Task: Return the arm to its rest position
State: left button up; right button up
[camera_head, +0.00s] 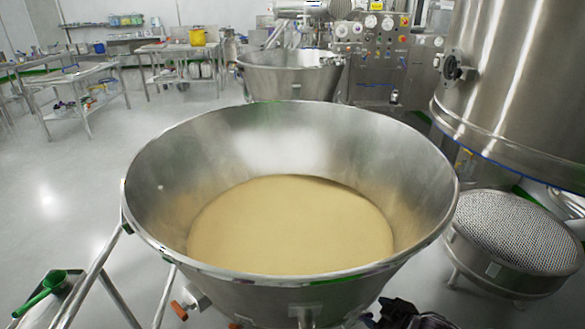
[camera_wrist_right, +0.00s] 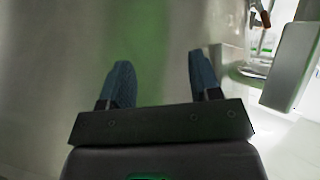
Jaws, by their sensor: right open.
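My right gripper (camera_head: 395,317) shows as a dark shape at the bottom edge of the head view, below the rim of the large steel bowl (camera_head: 160,180). In the right wrist view, its two blue-grey fingers (camera_wrist_right: 161,78) stand apart with nothing between them. A blurred grey metal surface with a greenish tint fills the view beyond the fingers. I cannot tell whether they touch it. The bowl holds pale yellow powder (camera_head: 290,228). My left gripper is not in view.
A round perforated steel sieve (camera_head: 515,235) stands to the right, under a big steel vessel (camera_head: 515,75). A green scoop (camera_head: 42,293) is at lower left. A second steel bowl (camera_head: 290,80) and a control panel (camera_head: 375,45) are behind. Open floor (camera_head: 65,195) lies left.

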jog(key=s+a+r+m+t, duration=0.2)
jog(key=s+a+r+t, duration=0.1)
jog(key=s+a+r, duration=0.15)
jog(key=s+d+f+m+h, duration=0.2)
jog(key=s+d, duration=0.3)
jog(key=s, duration=0.4)
jog(key=s+d+f+m+g+h, duration=0.1)
jog(key=s+d+f+m+h, duration=0.2)
jog(key=s, duration=0.6)
jog(key=d+m, duration=0.2)
jog(key=shift+s+d+f+h, duration=0.2)
jog(key=shift+d+f+h, duration=0.1)
jog(key=shift+d+h, duration=0.1)
jog(key=shift+a, duration=0.1)
jog(key=shift+c, duration=1.4)
jog(key=shift+a, duration=0.1)
